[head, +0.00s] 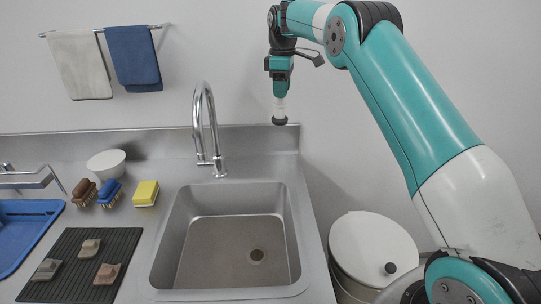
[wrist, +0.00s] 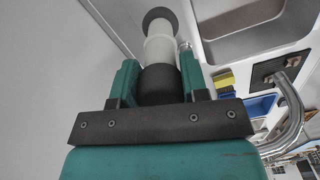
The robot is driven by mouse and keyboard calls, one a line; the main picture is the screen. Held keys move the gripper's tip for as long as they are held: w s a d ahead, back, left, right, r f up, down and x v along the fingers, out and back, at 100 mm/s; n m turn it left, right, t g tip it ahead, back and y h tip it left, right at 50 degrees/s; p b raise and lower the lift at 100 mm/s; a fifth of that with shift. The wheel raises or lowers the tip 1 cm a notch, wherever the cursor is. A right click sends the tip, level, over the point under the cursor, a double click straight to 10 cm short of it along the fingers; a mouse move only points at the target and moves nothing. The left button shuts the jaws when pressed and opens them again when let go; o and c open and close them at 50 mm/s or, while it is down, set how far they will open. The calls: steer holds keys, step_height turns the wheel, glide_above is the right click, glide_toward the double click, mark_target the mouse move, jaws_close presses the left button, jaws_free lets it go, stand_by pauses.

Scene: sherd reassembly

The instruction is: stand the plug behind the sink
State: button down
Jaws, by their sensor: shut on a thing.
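My gripper (head: 280,92) points down, to the right of the faucet and above the steel backsplash in the picture. It is shut on the plug (head: 280,119), which has a pale shaft and a dark, wider lower end. The plug hangs upright, clear of any surface. In the wrist view my gripper (wrist: 159,76) has a finger on each side of the dark upper part of the plug (wrist: 160,48). The steel sink (head: 161,255) is empty, with a round drain in its floor. The strip of counter behind it carries the faucet.
The curved faucet (head: 197,110) stands behind the sink. A yellow sponge (head: 146,193), two brushes (head: 109,193) and a white bowl (head: 106,162) are to the left. A white lidded bin (head: 370,250) stands right of the counter.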

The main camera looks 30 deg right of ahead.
mark_target(280, 119)
step_height(280, 119, down, 19)
steer(key=p, duration=0.3)
steer(key=shift+a+f, duration=0.1)
steer(key=shift+f, duration=0.1)
steer(key=c, duration=0.6)
jaws_free()
steer(key=shift+c, duration=0.2)
steer(key=r+b, duration=0.1)
steer(key=r, duration=0.5)
steer(key=r+b, duration=0.2)
steer(key=r, duration=0.4)
steer(key=shift+s+a+r, duration=0.15)
steer(key=shift+a+r, duration=0.05)
steer(key=shift+r, duration=0.1)
steer(key=s+a+r+m+y, duration=0.1)
steer(key=s+a+r, duration=0.4)
steer(key=s+a, duration=0.55)
steer(key=s+a+r+m+y, duration=0.1)
steer(key=s+a+r, duration=0.5)
steer(key=s, duration=0.8)
steer(key=s+a+f+y, duration=0.1)
steer(key=s+a, duration=0.1)
steer(key=s, duration=0.7)
steer(key=s+a+f+m+y, duration=0.1)
steer(key=s+a+f, duration=0.1)
steer(key=s, duration=0.8)
steer(key=shift+a, duration=0.3)
